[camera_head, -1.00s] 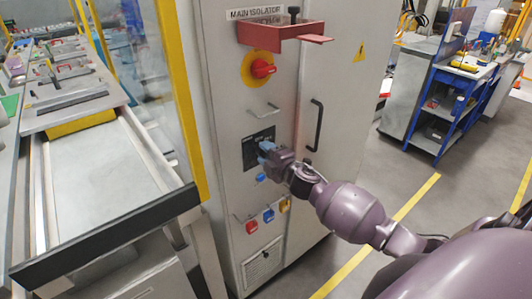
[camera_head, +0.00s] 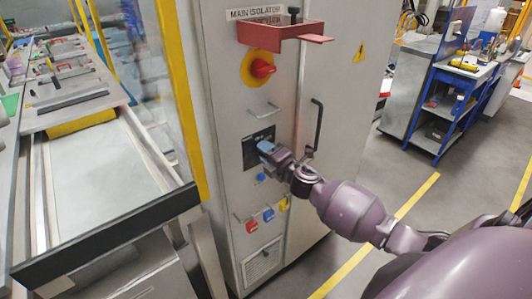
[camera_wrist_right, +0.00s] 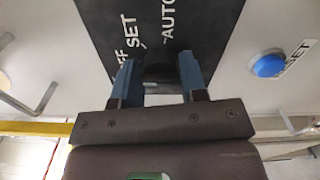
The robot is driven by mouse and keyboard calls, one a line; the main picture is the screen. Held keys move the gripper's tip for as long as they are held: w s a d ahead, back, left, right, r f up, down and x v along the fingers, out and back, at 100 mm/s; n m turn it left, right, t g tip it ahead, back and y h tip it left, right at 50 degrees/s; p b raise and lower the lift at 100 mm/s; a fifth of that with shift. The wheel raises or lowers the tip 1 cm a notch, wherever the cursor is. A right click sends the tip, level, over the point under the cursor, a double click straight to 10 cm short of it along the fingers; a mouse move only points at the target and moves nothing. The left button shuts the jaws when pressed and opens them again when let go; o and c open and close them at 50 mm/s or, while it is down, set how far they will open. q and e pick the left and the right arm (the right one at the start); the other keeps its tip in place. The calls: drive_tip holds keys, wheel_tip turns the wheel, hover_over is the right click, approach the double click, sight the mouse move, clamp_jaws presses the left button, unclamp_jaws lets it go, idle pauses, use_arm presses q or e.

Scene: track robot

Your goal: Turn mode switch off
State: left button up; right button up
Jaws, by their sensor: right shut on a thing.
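The mode switch's black plate (camera_head: 250,151) is on the grey cabinet front, below the red isolator. In the right wrist view the plate (camera_wrist_right: 95,30) bears the white words OFF, SET and AUTO. My right gripper (camera_wrist_right: 158,68) has its two blue fingers on either side of the dark switch knob (camera_wrist_right: 160,74) and is shut on it. The knob's pointing direction is hard to make out. In the head view my right gripper (camera_head: 266,149) covers the knob. My left gripper is not in view.
A blue button (camera_wrist_right: 267,65) sits beside the plate. A red isolator knob (camera_head: 262,69) under a red bracket (camera_head: 285,32) is above. Padlocks (camera_head: 252,226) hang below. A black door handle (camera_head: 316,125) is close to my right wrist. A glass guard with a yellow post (camera_head: 185,110) stands left.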

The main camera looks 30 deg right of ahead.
drive_tip(key=o, duration=0.8)
drive_tip(key=shift+o, duration=0.2)
drive_tip(key=shift+s, duration=0.15)
drive_tip(key=s, duration=1)
drive_tip(key=shift+s+d+b, duration=0.25)
drive_tip(key=shift+d+b, duration=0.1)
drive_tip(key=shift+d, duration=0.05)
